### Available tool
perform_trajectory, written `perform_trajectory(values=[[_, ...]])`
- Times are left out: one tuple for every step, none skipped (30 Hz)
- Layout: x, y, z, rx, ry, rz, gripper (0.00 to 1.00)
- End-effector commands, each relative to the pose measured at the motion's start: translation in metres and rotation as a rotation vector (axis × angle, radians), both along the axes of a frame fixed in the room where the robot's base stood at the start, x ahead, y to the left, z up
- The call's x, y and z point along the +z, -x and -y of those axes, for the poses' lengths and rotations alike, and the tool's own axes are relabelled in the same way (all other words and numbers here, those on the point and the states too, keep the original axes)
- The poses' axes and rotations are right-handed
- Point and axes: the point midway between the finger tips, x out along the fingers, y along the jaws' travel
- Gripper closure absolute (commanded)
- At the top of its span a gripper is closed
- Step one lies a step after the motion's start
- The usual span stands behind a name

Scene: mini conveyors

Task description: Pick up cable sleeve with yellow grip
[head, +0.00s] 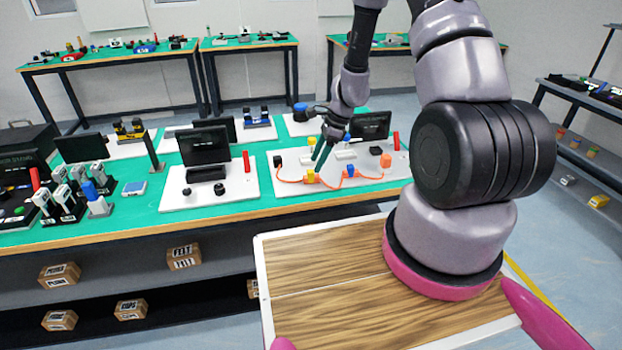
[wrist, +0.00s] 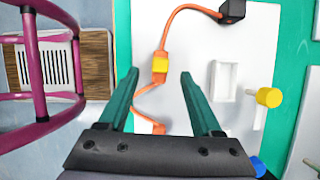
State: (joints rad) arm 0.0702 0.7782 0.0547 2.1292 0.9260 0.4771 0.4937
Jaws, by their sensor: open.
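The cable sleeve with yellow grip (head: 311,177) lies on a white board on the green bench, threaded on an orange cable. In the wrist view the sleeve (wrist: 160,67) is orange with a yellow band. My gripper (head: 318,163) is open and points down over the board. In the wrist view the gripper's (wrist: 158,75) two teal fingers are apart and empty, with the sleeve showing in the gap near the fingertips. I cannot tell the height left between fingers and sleeve. The orange cable (wrist: 168,33) runs up to a black block (wrist: 232,10).
A white bracket (wrist: 224,82) and a yellow round peg (wrist: 268,97) stand to the right in the wrist view. On the board are also a blue grip (head: 350,170), an orange block (head: 385,160) and a red cylinder (head: 396,140). A black screen (head: 371,125) stands behind.

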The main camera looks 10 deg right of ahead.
Motion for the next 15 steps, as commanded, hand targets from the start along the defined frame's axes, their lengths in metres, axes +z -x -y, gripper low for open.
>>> perform_trajectory(values=[[-0.005, 0.000, -0.002, 0.001, 0.000, -0.002, 0.34], [-0.008, 0.000, -0.003, 0.001, 0.000, -0.003, 0.34], [-0.013, 0.000, -0.005, 0.000, 0.000, -0.003, 0.34], [-0.018, 0.000, -0.007, -0.001, -0.001, -0.003, 0.34], [-0.023, 0.000, -0.009, 0.001, -0.001, -0.003, 0.34], [-0.028, -0.001, -0.012, 0.000, -0.001, -0.003, 0.34], [-0.033, -0.001, -0.013, 0.000, 0.000, -0.003, 0.34], [-0.036, -0.001, -0.015, 0.001, -0.001, -0.002, 0.34], [-0.040, -0.002, -0.016, -0.001, -0.001, -0.003, 0.34], [-0.043, -0.001, -0.017, 0.000, 0.000, -0.002, 0.34], [-0.045, -0.002, -0.018, 0.000, 0.000, -0.001, 0.34], [-0.046, -0.002, -0.019, 0.001, 0.000, -0.001, 0.34], [-0.047, -0.002, -0.019, 0.001, 0.000, 0.000, 0.34], [-0.047, -0.002, -0.020, 0.001, 0.000, 0.000, 0.34], [-0.047, -0.002, -0.020, 0.001, 0.000, 0.000, 0.34]])
